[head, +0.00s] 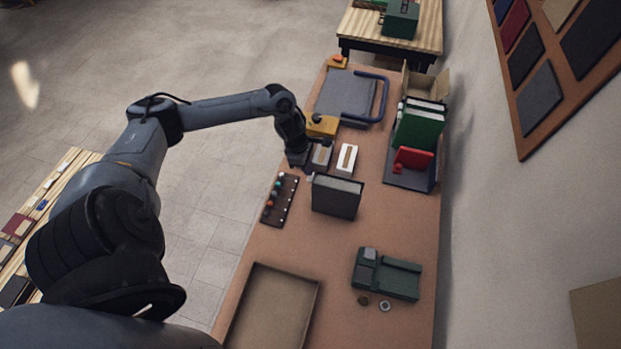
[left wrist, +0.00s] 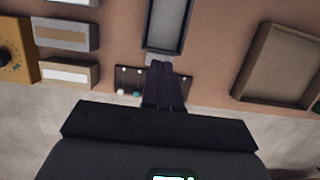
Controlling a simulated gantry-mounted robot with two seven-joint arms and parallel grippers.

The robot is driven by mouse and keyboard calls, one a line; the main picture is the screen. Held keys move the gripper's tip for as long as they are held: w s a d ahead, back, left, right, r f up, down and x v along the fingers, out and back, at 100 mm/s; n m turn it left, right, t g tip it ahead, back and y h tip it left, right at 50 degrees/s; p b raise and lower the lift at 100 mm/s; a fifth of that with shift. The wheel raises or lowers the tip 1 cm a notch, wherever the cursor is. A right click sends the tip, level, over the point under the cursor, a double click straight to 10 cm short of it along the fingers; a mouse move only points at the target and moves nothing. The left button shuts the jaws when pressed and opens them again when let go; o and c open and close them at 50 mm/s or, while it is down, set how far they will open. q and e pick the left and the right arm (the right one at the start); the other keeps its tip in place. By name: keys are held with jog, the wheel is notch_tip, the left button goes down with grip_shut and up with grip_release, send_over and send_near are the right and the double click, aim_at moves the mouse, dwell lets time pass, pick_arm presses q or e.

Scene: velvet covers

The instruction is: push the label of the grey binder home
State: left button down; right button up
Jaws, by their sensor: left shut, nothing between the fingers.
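The grey binder (head: 336,197) stands on the brown table near its middle in the head view. In the left wrist view the binder (left wrist: 168,25) is at top centre, with its long channel-like face toward the camera. A small pale piece, apparently its label (left wrist: 157,60), shows at the binder's near end. My left gripper (left wrist: 166,66) is shut and empty, its dark fingertips right at that pale piece; I cannot tell whether they touch. In the head view my left gripper (head: 306,170) is just left of and behind the binder. The label is not clear there. My right gripper is not in view.
Two small boxes with pale labels (head: 347,159) and a yellow device (head: 322,126) stand close behind my gripper. A dark rack of coloured knobs (head: 280,200) lies left of the binder. An empty tray (head: 314,300) and a green device (head: 387,275) are nearer. Green binders (head: 419,128) stand right.

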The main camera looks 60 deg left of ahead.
pick_arm(q)
jog(key=shift+x, duration=0.8)
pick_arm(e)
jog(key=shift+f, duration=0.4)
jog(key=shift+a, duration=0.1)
pick_arm(q)
jog(key=shift+b, duration=0.4)
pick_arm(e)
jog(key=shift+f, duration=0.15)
